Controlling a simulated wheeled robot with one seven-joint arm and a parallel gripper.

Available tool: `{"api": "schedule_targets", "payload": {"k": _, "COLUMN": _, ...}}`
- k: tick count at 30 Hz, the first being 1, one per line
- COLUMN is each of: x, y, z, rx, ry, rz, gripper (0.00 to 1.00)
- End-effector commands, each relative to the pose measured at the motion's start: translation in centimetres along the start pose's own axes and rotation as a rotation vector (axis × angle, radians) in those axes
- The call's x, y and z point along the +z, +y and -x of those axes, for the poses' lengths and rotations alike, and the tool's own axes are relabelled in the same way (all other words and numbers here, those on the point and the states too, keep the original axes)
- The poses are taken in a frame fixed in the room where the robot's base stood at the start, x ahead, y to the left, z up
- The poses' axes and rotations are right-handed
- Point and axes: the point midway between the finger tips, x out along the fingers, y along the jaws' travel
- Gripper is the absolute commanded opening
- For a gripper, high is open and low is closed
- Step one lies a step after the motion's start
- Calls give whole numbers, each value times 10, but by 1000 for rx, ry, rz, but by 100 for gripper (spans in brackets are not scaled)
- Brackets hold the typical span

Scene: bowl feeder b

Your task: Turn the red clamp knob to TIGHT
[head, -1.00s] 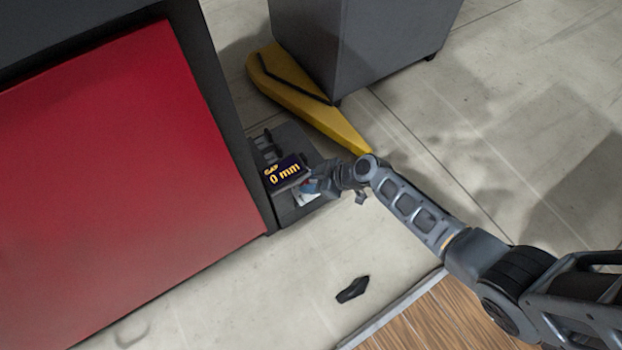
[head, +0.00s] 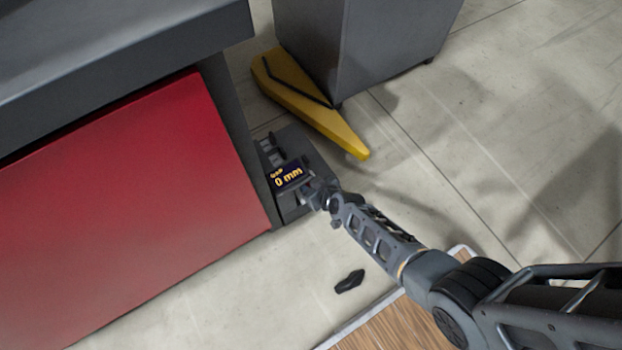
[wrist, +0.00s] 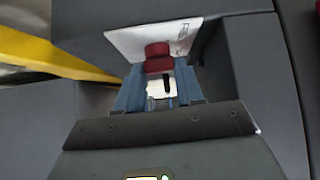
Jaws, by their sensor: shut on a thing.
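The red clamp knob (wrist: 158,57) shows in the wrist view, at the far end of my fingers and between them. My gripper (wrist: 158,78), with blue fingers, is shut on the knob. A white label plate (wrist: 125,42) lies behind the knob, tilted in the picture. The knob is hidden there.
A large red panel (head: 120,215) in a dark frame stands left of the unit. A yellow wedge-shaped piece (head: 310,108) lies beside a grey cabinet (head: 360,50) behind. A small dark object (head: 350,281) lies on the open pale floor in front.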

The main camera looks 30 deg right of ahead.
Motion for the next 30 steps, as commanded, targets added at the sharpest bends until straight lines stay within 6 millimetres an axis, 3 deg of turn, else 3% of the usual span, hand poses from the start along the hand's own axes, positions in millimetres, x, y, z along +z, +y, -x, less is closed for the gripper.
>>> {"api": "schedule_targets", "payload": {"k": 15, "x": -1, "y": -3, "z": 0, "rx": 128, "ry": -1, "rz": -132, "gripper": 6}}
{"api": "schedule_targets", "payload": {"k": 30, "x": 0, "y": -4, "z": -1, "rx": 155, "ry": -1, "rz": -154, "gripper": 6}}
